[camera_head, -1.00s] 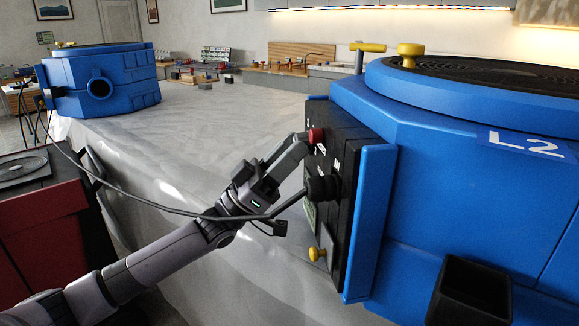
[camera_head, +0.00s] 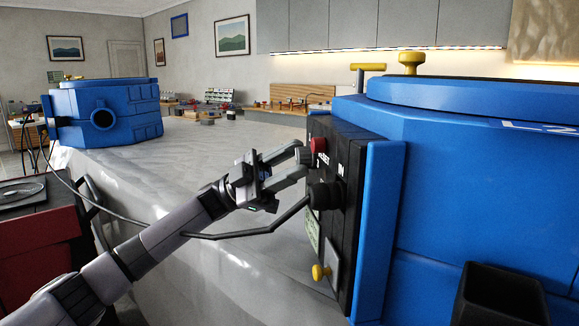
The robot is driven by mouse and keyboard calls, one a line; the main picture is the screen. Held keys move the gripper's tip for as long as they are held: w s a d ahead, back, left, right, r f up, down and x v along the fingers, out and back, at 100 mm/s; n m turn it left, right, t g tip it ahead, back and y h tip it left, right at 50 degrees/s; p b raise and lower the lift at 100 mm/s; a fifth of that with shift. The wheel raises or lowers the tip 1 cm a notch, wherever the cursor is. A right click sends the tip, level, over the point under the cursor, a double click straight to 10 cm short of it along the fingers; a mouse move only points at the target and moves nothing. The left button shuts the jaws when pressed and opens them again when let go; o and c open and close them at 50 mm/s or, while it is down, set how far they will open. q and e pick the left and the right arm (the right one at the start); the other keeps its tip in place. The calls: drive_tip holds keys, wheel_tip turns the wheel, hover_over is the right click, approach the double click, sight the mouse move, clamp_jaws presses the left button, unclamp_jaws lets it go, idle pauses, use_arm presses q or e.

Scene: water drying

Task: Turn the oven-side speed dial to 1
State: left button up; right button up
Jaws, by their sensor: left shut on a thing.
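The black control panel (camera_head: 346,172) is on the left side of the large blue unit (camera_head: 450,200) at the right. A small dark grey dial (camera_head: 303,155) sticks out from the panel's left part, beside a red button (camera_head: 319,146). My left gripper (camera_head: 298,160) has its two fingertips at this grey dial, shut on it. The dial's markings are too small to read, so its setting cannot be told. A black plug-like knob (camera_head: 322,195) with a cable sits lower on the panel. My right gripper is not in view.
A yellow knob (camera_head: 320,272) is low on the panel. A second blue unit (camera_head: 105,115) stands far left on the grey-covered table (camera_head: 220,145), whose middle is clear.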

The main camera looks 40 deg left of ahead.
use_arm(q)
drive_tip(key=shift+m+g, duration=0.4)
drive_tip(key=shift+m, duration=0.1)
drive_tip(key=o, duration=1)
drive_tip(key=shift+o, duration=0.2)
drive_tip(key=b+v, duration=0.1)
drive_tip(key=v, duration=0.6)
drive_tip(key=shift+a, duration=0.1)
